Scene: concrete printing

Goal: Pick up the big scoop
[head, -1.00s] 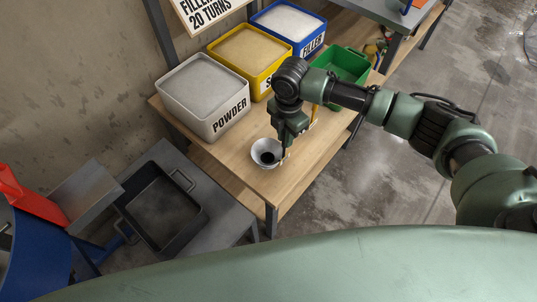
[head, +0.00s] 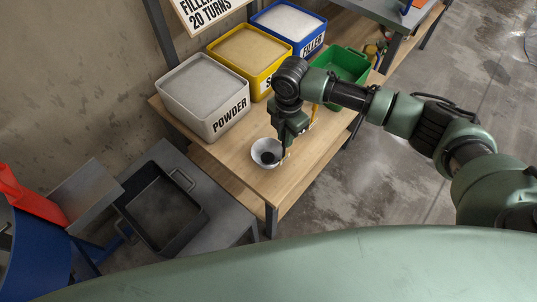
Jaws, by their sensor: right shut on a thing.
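The big scoop (head: 262,149) shows as a white, round bowl with a dark inside, on or just above the wooden table near its front edge. My right gripper (head: 284,152) points down at the scoop's right side and is shut on it. The fingers and the scoop's handle are mostly hidden by the wrist, and I cannot tell whether the scoop touches the table. My left gripper is not in view.
Behind the scoop stand a white POWDER bin (head: 203,122), a yellow bin (head: 262,84) and a blue FILLER bin (head: 313,42). A green bin (head: 352,66) is behind my right arm. A black tray (head: 200,222) lies on the grey table at lower left.

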